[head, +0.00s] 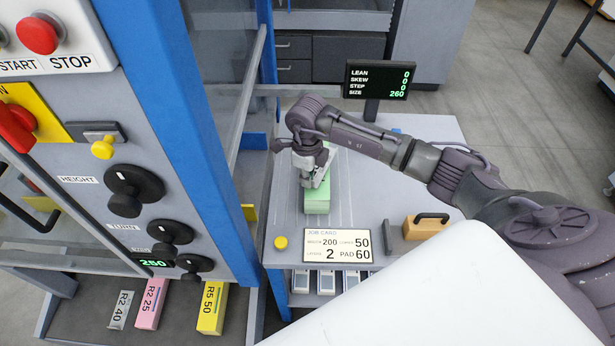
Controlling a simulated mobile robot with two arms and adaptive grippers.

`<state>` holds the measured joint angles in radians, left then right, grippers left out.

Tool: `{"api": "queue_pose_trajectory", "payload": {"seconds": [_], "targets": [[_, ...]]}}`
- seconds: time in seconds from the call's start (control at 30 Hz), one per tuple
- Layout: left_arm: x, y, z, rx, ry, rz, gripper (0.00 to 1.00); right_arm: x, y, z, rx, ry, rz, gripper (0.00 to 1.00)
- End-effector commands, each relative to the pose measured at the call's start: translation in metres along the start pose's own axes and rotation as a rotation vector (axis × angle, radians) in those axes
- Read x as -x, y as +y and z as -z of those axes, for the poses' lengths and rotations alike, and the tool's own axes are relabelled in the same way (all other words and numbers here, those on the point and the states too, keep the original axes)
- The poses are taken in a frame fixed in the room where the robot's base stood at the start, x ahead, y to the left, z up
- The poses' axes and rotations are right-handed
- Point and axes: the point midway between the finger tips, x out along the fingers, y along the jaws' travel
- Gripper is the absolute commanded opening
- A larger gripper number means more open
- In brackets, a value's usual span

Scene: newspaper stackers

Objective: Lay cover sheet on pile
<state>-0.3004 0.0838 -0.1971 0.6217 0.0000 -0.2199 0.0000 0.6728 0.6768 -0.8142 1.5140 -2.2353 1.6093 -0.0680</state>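A pale green block-like pile (317,205) lies on the grey table (360,225), left of its middle. I cannot make out a separate cover sheet on the pile or in the fingers. My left gripper is not in view.
A job card (337,245) and a wooden block with a black handle (426,225) are at the table's front. A display (379,80) stands behind. The blue-framed machine (180,120) with knobs borders the left. Coloured boxes, including a yellow one (212,308), lie below it.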

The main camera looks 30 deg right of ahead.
Motion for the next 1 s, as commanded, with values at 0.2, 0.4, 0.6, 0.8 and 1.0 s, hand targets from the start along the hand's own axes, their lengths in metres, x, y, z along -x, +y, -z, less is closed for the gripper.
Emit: {"api": "queue_pose_trajectory", "payload": {"seconds": [0.2,0.4,0.6,0.8,1.0], "targets": [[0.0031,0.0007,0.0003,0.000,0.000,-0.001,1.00,-0.0102,-0.0002,-0.0001,0.000,-0.001,0.000,0.00],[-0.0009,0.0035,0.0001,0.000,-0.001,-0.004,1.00,-0.0137,-0.0001,-0.0001,0.001,-0.001,0.000,0.00],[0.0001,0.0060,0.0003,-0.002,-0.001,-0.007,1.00,-0.0125,0.0000,-0.0002,0.001,-0.002,0.000,0.31],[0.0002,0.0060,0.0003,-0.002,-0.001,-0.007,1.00,-0.0125,0.0000,-0.0001,0.001,-0.001,0.000,0.31],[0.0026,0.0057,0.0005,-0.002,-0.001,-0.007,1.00,-0.0064,-0.0004,-0.0005,0.001,-0.003,0.001,0.31]]}}
